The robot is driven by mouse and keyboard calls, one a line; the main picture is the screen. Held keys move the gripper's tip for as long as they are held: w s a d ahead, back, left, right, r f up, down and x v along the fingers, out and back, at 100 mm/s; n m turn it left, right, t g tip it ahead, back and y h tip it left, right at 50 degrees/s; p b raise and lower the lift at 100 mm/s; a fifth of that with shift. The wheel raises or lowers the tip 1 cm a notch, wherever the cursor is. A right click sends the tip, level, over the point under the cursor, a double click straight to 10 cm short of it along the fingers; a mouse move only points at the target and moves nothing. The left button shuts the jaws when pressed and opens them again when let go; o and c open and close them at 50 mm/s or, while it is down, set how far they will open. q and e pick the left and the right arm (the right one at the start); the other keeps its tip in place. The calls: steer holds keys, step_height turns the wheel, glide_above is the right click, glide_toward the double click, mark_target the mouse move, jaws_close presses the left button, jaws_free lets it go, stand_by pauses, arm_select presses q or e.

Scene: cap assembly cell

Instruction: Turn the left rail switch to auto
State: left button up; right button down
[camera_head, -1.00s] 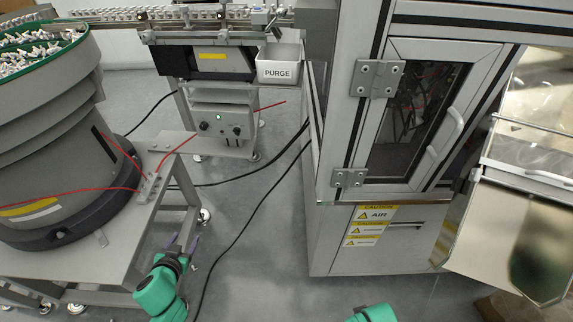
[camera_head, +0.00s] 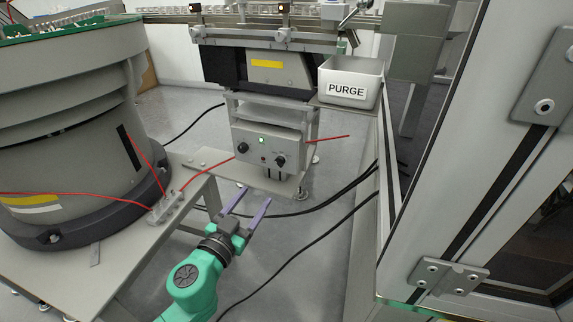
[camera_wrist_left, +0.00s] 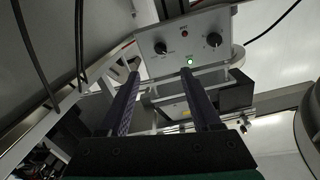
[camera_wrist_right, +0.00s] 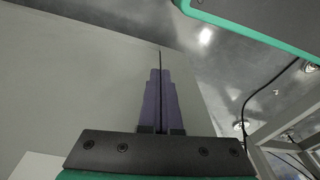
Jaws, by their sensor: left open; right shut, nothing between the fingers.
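The grey control box (camera_head: 268,146) hangs under the conveyor. On its face are a left black switch (camera_head: 243,148), a right black switch (camera_head: 280,161), a lit green lamp (camera_head: 262,140) and a small red button (camera_head: 263,158). My left gripper (camera_head: 249,202) is open and empty, below and in front of the box, apart from it. In the left wrist view the box appears inverted, with the left switch (camera_wrist_left: 214,40) at right and the right switch (camera_wrist_left: 161,48) at left. Switch labels are too small to read. My right gripper (camera_wrist_right: 160,75) is shut and empty, seen only in its wrist view.
A feeder bowl (camera_head: 65,130) stands on a table (camera_head: 130,255) at left, with red air lines. A PURGE bin (camera_head: 350,85) sits right of and above the box. A framed cabinet (camera_head: 480,150) fills the right. Black cables cross the open floor.

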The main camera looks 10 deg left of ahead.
arm_select(q)
steer(key=p, duration=0.2)
glide_toward(278, 165)
steer(key=w, duration=0.5)
steer(key=w+d, duration=0.1)
steer(key=w, duration=0.2)
steer(key=shift+w+d+b, duration=0.3)
steer(key=shift+w+b, duration=0.05)
steer(key=shift+b, duration=0.05)
steer(key=shift+r, duration=0.1)
jaws_close()
arm_select(e)
steer(key=f, duration=0.1)
steer(key=s+f, duration=0.1)
steer(key=f, duration=0.1)
steer(key=shift+s+d, duration=0.25)
steer(key=shift+d, duration=0.1)
